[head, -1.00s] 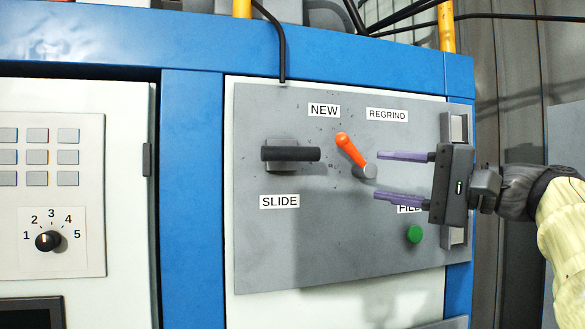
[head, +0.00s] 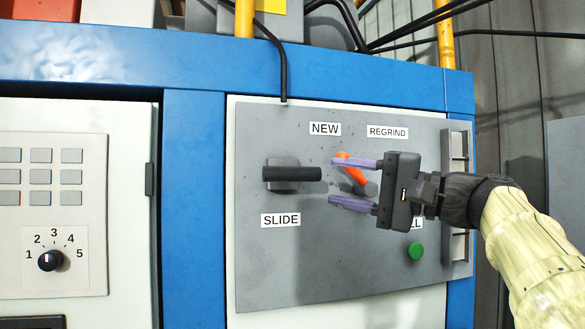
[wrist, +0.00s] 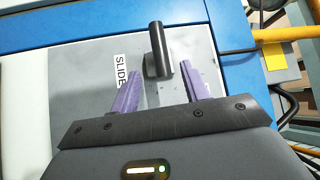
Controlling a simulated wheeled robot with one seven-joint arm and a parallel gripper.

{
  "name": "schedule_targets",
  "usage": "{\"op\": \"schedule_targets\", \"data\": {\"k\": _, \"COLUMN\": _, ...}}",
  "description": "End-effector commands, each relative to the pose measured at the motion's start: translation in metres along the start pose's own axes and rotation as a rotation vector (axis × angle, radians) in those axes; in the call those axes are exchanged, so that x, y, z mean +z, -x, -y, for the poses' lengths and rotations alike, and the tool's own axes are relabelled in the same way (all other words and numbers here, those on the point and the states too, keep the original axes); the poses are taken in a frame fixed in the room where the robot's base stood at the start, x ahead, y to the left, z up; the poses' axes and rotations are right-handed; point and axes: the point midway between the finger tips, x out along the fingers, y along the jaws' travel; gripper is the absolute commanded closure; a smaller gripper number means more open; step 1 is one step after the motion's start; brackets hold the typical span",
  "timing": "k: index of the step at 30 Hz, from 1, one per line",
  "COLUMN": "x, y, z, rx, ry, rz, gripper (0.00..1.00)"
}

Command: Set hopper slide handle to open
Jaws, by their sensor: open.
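The black slide handle (head: 292,174) lies horizontal on its grey base, above the SLIDE label (head: 281,220), on the grey panel. My gripper (head: 340,181) is open and empty just right of the handle, its purple fingers pointing left toward it. One finger is at about the handle's upper level and the other below it. In the wrist view the handle (wrist: 158,50) stands ahead of and between the open fingers (wrist: 163,92), apart from them. The SLIDE label also shows there, left of the handle.
The orange lever (head: 354,165) between NEW and REGRIND is partly hidden behind my gripper. The green button (head: 416,252) is lower right, its FILL label partly covered. A numbered dial (head: 50,260) is far left. Black cables (head: 283,60) hang above the panel.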

Motion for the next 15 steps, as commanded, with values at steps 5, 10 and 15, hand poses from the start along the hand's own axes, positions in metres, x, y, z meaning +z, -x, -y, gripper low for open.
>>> {"op": "schedule_targets", "data": {"k": 5, "x": 0.000, "y": -0.034, "z": 0.003, "rx": 0.001, "ry": -0.002, "rz": 0.004, "gripper": 0.54}}
{"op": "schedule_targets", "data": {"k": 10, "x": 0.000, "y": -0.064, "z": 0.003, "rx": 0.002, "ry": -0.001, "rz": 0.004, "gripper": 0.54}}
{"op": "schedule_targets", "data": {"k": 15, "x": 0.000, "y": -0.088, "z": 0.002, "rx": 0.001, "ry": 0.000, "rz": 0.002, "gripper": 0.54}}
